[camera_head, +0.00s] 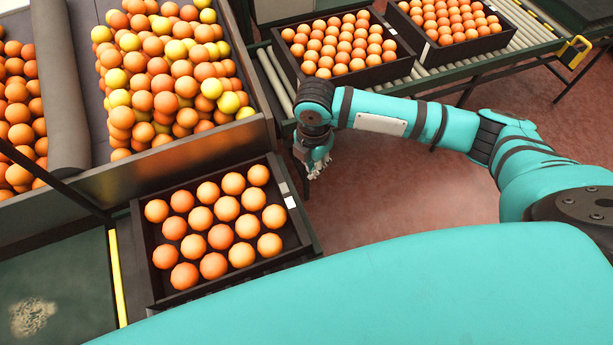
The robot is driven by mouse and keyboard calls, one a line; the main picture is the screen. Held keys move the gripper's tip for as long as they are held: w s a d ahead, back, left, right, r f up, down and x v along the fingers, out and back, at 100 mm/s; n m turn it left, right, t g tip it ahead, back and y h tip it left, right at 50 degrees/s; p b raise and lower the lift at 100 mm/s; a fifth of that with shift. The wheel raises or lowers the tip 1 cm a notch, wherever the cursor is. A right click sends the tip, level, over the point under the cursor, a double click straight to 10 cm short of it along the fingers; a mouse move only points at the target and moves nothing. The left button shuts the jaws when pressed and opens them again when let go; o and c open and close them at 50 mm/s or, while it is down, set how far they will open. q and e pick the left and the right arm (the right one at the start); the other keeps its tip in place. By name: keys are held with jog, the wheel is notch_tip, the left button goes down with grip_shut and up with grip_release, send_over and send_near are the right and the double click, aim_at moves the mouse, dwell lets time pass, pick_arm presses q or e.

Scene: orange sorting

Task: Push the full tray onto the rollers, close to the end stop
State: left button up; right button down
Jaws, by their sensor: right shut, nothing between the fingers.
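A dark tray (141,250) filled with staggered rows of oranges sits at the lower left, below the sorting bin. A second dark tray (375,77) full of oranges rests on the rollers (525,28) at the top. A third full tray (470,48) sits on the rollers to its right. My right gripper (317,172) is shut and empty, pointing down between the lower tray and the second tray. It appears apart from both trays. I cannot clearly identify the end stop. My left gripper is not in view.
A large bin (190,167) of mixed orange and yellow fruit stands at the upper left, with more oranges beyond a grey divider (62,90). A yellow bracket (575,52) is at the conveyor's right. Reddish floor (400,185) is open below my right arm.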

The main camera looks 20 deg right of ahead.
jog(key=s+a+f+p, duration=0.1)
jog(key=s+a+f, duration=0.1)
jog(key=f, duration=0.6)
jog(key=shift+a+f, duration=0.4)
jog(key=shift+a, duration=0.4)
jog(key=shift+p, duration=0.35)
jog(key=shift+s+a+r+p, duration=0.2)
jog(key=shift+s+a+p, duration=0.25)
jog(key=shift+a+p, duration=0.3)
jog(key=shift+s+a+f, duration=0.1)
jog(key=shift+a+f, duration=0.05)
jog(key=shift+a, duration=0.05)
